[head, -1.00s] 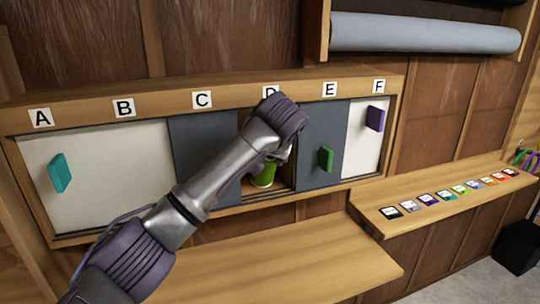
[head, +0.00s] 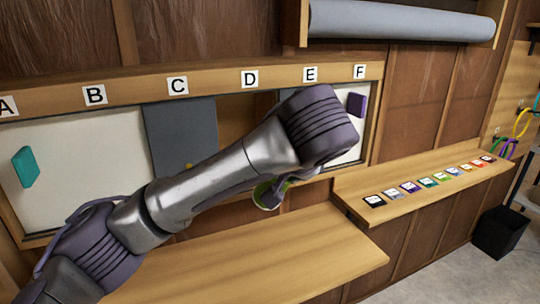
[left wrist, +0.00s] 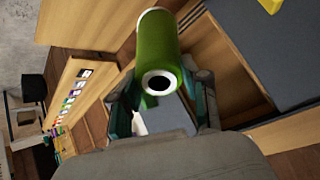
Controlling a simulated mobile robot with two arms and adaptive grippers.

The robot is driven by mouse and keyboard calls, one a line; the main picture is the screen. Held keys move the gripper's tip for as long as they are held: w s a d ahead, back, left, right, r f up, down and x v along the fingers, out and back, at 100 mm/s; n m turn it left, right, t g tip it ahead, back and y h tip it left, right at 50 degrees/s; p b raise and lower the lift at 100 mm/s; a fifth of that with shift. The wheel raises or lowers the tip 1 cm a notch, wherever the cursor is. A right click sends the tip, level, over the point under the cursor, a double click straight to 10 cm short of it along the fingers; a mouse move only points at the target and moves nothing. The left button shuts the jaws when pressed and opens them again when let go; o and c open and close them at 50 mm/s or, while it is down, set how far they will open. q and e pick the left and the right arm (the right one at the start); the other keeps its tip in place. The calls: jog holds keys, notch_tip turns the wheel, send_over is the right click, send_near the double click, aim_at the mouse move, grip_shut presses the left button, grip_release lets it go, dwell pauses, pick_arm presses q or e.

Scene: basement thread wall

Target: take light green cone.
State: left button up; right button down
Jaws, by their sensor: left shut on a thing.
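The light green cone (head: 262,194) shows partly below my left arm in the head view, in front of the cabinet's lower edge. It also shows in the left wrist view (left wrist: 157,42), with a pale ring and a dark hole at its near end. My left gripper (left wrist: 160,92) is shut on it, a finger on each side. In the head view, the forearm and wrist hide most of the gripper (head: 279,190) and part of the cone.
A wall cabinet (head: 205,82) has compartments lettered A to F. The space under D is open beside a grey sliding panel (head: 180,125). Below is a bare wooden shelf (head: 260,260). A right-hand ledge (head: 350,188) holds several coloured labelled tiles (head: 430,183).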

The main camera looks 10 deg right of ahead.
pick_arm(q)
jog(key=s, duration=0.1)
jog(key=s+d, duration=0.1)
jog(key=s, duration=0.1)
jog(key=shift+s+d+f, duration=0.1)
jog(key=shift+s, duration=0.05)
jog(key=g+h+p, duration=0.1)
jog(key=g+p, duration=0.2)
jog(key=p, duration=0.3)
jog(key=g+h+p, duration=0.1)
jog(key=g+p, duration=0.2)
jog(key=p, duration=0.4)
jog(key=shift+n+g, duration=0.3)
jog(key=shift+g, duration=0.1)
